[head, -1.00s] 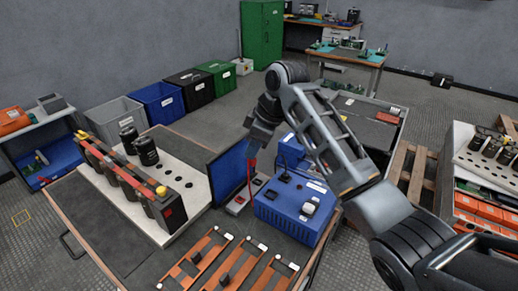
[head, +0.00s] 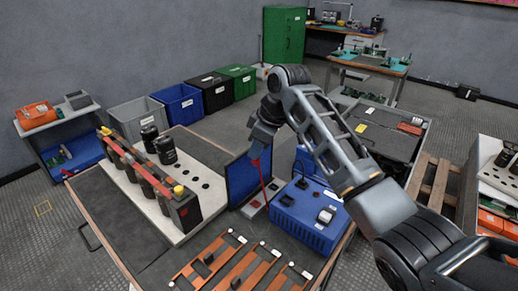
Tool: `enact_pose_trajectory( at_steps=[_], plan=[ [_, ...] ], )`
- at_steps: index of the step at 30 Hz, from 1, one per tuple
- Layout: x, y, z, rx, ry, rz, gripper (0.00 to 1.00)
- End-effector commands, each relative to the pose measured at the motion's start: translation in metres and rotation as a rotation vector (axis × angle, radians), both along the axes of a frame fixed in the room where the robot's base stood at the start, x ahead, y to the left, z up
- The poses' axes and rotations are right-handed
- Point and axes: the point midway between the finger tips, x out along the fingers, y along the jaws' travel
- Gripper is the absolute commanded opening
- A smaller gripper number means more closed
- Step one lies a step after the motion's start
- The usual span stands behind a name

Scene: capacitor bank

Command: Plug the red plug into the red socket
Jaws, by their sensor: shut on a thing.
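My gripper (head: 262,149) points down above the right part of the upright blue panel (head: 240,182), at the near end of the bench. It is shut on the red plug (head: 256,163), which shows as a small red piece below the jaws. A thin red lead runs down from there toward the blue power box (head: 306,214). A small grey block (head: 250,211) stands at the foot of the panel, with a red spot (head: 256,204) that may be the red socket; it is too small to be sure. The plug is well above this block, apart from it.
A white board (head: 192,232) with black capacitors and orange-topped units fills the bench's left. Copper bars (head: 232,268) lie in front. Bins (head: 180,104) stand on the floor behind.

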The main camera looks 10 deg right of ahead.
Motion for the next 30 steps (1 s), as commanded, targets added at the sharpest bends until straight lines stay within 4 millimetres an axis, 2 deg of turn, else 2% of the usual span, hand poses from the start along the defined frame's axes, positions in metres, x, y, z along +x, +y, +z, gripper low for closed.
enact_pose_trajectory(
  at_steps=[30],
  plan=[
    [-0.0032, 0.0034, 0.0028, 0.031, 0.069, 0.053, 0.0]
  ],
)
